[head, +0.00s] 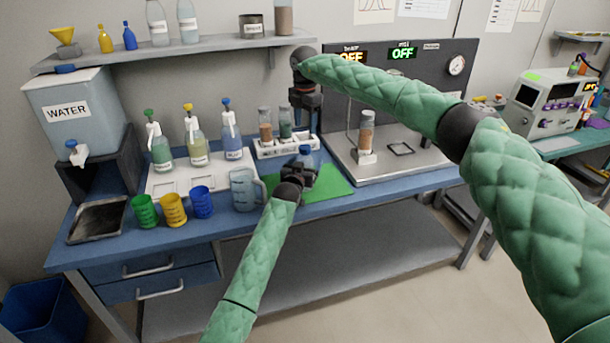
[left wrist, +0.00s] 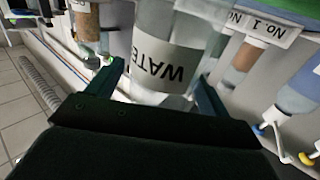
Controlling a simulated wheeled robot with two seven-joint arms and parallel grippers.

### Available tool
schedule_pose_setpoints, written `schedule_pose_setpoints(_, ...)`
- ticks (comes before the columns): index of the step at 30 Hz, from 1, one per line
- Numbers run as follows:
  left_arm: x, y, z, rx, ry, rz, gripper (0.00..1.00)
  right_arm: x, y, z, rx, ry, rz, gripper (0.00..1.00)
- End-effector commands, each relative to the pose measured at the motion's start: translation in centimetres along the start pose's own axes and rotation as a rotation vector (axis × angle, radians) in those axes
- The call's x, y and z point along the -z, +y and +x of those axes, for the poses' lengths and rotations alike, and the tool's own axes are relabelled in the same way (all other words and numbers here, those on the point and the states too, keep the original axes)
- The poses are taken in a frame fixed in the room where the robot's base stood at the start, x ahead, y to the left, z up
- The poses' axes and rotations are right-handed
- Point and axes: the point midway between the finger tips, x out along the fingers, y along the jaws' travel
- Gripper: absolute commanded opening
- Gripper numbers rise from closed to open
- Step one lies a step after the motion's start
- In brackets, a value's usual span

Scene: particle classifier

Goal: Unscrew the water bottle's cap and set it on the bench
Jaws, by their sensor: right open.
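The water bottle (head: 306,158) stands upright with its blue cap on top, at the green mat (head: 326,188) on the blue bench. My left gripper (head: 303,171) is at the bottle's body, and its jaws hide the lower part. In the left wrist view the bottle's WATER label (left wrist: 165,65) shows upside down between the two fingers (left wrist: 162,85). I cannot tell whether both fingers press on the bottle. My right gripper (head: 305,125) points down, open and empty, above the cap and apart from it.
A clear jug (head: 243,190) stands just left of my left gripper, with green, yellow and blue cups beyond it. A white rack (head: 284,146) with vials is behind. A metal plate with a vial (head: 366,130) is at the right. Bare bench shows at the front edge.

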Motion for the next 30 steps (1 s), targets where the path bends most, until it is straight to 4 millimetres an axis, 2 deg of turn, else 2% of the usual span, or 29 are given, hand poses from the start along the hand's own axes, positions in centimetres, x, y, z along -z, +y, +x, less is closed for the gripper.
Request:
schedule_pose_setpoints(1,0.0,0.0,0.0,0.000,0.000,0.000,0.72,0.0,0.0,0.0,0.000,0.000,0.000,0.54)
schedule_pose_setpoints(2,0.0,0.0,0.0,0.000,0.000,0.000,0.66,0.0,0.0,0.0,0.000,0.000,0.000,0.54)
schedule_pose_setpoints(12,-0.1,0.0,0.0,0.000,-0.001,0.000,0.00,0.0,0.0,0.1,0.000,0.000,0.000,0.54)
schedule_pose_setpoints(18,-0.1,0.0,0.0,0.000,-0.001,0.000,0.00,0.4,-0.2,1.8,0.014,0.012,-0.002,0.54)
schedule_pose_setpoints(23,-0.1,0.0,0.0,0.000,-0.001,0.000,0.00,2.1,0.1,3.9,0.014,0.065,-0.009,0.54)
schedule_pose_setpoints(30,-0.1,0.0,0.0,0.000,-0.001,0.000,0.00,4.1,1.2,4.2,-0.033,0.135,0.001,0.54)
